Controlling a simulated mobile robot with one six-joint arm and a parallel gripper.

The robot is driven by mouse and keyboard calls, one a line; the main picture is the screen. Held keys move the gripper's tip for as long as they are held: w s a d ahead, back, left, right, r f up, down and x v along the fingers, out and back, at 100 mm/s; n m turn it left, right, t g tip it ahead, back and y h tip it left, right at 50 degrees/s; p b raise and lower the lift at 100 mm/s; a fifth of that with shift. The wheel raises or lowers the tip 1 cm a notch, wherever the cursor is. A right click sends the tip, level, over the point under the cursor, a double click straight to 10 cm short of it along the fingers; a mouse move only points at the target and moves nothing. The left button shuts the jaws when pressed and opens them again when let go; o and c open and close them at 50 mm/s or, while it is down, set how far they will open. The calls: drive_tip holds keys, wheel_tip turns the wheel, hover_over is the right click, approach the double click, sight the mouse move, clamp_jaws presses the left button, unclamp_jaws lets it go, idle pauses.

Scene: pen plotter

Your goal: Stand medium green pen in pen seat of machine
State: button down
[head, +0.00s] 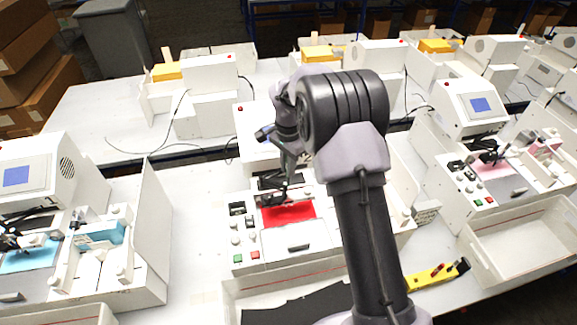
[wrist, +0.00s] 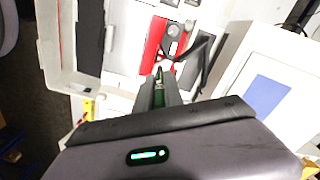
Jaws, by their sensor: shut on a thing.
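The machine (head: 322,240) in front of me is a white pen plotter with a red sheet (head: 290,214) on its bed. The red sheet also shows in the wrist view (wrist: 152,45), beside the grey and dark carriage parts (wrist: 173,32). My gripper (wrist: 159,88) is shut on the green pen (wrist: 158,94), of which a short green part and the tip show between the fingers. The pen points toward the carriage area. In the head view my gripper is over the back of the bed, and the pen cannot be made out. I cannot tell which opening is the pen seat.
A yellow pen holder (head: 438,274) with red and dark pens lies on the table at the right. A white bin (head: 527,238) stands at the far right. Similar machines stand at left (head: 30,185) and right (head: 490,165). Open table lies left of the middle machine.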

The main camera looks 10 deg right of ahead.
sight(288, 180)
drive_tip(key=shift+w+f, duration=0.25)
drive_tip(key=shift+f+b, duration=0.25)
drive_tip(key=shift+b, duration=0.15)
drive_tip(key=shift+f+b, duration=0.3)
drive_tip(key=shift+f, duration=0.05)
wheel_tip(288, 180, down, 4)
drive_tip(key=b, duration=0.3)
drive_tip(key=shift+f+b, duration=0.25)
drive_tip(key=shift+b, duration=0.05)
drive_tip(key=shift+s+r, duration=0.1)
idle(0.7)
drive_tip(key=shift+s+b, duration=0.1)
drive_tip(key=shift+b, duration=0.35)
